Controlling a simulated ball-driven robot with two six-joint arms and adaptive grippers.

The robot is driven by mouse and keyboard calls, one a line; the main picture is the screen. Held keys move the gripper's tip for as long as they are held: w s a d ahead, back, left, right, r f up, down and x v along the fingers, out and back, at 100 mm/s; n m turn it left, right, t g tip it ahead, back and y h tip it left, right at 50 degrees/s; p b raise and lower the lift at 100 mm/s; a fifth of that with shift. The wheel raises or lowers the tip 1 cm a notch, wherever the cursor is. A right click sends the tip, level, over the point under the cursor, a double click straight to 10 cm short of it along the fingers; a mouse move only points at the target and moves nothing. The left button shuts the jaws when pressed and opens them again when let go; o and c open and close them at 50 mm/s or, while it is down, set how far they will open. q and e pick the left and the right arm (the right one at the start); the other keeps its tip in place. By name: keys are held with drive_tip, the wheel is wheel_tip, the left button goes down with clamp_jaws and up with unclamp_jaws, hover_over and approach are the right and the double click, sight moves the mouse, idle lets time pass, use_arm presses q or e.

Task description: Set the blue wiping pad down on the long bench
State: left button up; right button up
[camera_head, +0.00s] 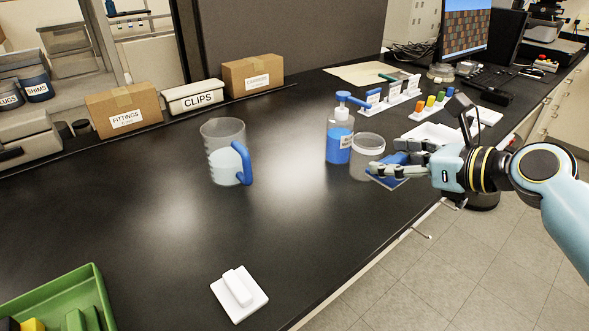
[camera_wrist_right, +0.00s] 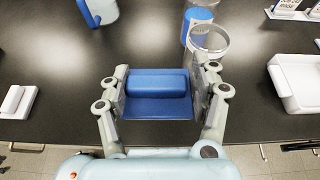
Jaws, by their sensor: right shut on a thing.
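The blue wiping pad (camera_head: 385,181) has a raised grip bar on a flat base. It is over the near edge side of the black long bench (camera_head: 190,225), next to a clear jar. My right gripper (camera_head: 388,168) reaches in from the right and is shut on the pad. In the right wrist view, the two fingers (camera_wrist_right: 160,85) hold the pad's bar (camera_wrist_right: 157,82) from both sides, with the flat base below it. I cannot tell whether the base touches the bench top. My left gripper is not in view.
A clear open jar (camera_head: 367,150) and a pump bottle of blue liquid (camera_head: 338,147) stand close beside the pad. A white tray (camera_head: 436,131) is behind my gripper. A jug (camera_head: 222,150) with a blue handle and a white pad (camera_head: 240,292) stand apart. The bench centre is clear.

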hover_over(327, 214)
wheel_tip(327, 214, down, 7)
drive_tip(key=shift+a+r, duration=0.1)
drive_tip(key=shift+r, duration=0.1)
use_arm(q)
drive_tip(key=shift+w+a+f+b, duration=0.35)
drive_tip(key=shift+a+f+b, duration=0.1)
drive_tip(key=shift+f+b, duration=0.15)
use_arm(e)
drive_tip(key=shift+f, duration=1.95)
drive_tip(key=shift+f, duration=0.15)
drive_tip(key=o, duration=1.7)
drive_tip(key=shift+r, duration=0.2)
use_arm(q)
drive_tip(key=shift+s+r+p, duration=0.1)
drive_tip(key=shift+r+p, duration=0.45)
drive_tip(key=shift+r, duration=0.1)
use_arm(e)
drive_tip(key=v, duration=1.2)
